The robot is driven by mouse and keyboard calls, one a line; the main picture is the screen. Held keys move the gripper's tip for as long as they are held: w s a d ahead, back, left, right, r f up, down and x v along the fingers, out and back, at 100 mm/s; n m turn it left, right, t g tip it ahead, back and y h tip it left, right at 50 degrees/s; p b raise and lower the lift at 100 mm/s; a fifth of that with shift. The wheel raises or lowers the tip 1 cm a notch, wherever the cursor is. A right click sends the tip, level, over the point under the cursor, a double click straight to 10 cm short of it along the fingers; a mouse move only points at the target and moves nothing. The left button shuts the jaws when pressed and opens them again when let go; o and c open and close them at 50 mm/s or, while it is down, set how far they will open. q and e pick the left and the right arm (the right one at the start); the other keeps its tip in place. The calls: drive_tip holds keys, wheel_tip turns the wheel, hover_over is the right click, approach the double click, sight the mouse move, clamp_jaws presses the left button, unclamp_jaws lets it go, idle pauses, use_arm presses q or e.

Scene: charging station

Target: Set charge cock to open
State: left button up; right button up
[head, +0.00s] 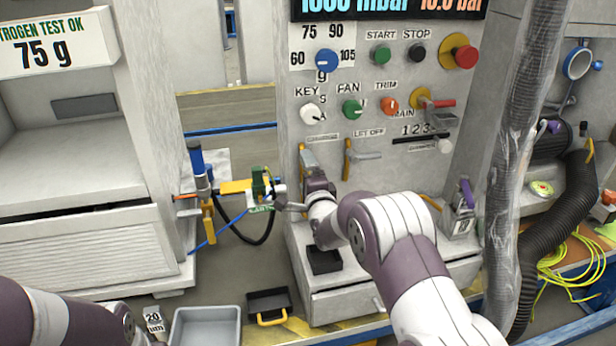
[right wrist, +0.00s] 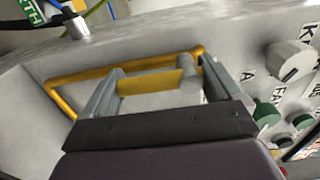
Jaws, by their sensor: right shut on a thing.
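The charge cock (head: 307,158) is on the grey panel below the knobs, left of the let-off cock. Its yellow upper part shows in the head view, and my right gripper hides the lower part. My right gripper (head: 310,178) is at the cock, in front of the panel. In the right wrist view its two grey fingers (right wrist: 155,78) are shut on the cock, with a yellow part and a grey rounded end between them. Which way the handle points cannot be told. My left arm shows at the lower left, its gripper out of view.
The let-off cock (head: 348,158), with a grey handle pointing right, is close beside my right gripper. Knobs such as the white key knob (head: 311,113) and green fan knob (head: 351,109) sit above. A yellow valve (head: 237,187) with hoses stands left. A wrapped column (head: 518,150) stands right.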

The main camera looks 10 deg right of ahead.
drive_tip(key=shift+f, duration=0.1)
idle(0.3)
drive_tip(key=o, duration=1.2)
drive_tip(key=shift+s, duration=0.15)
drive_tip(key=s, duration=1.2)
drive_tip(key=shift+s+d, duration=0.2)
drive_tip(key=shift+s, duration=0.05)
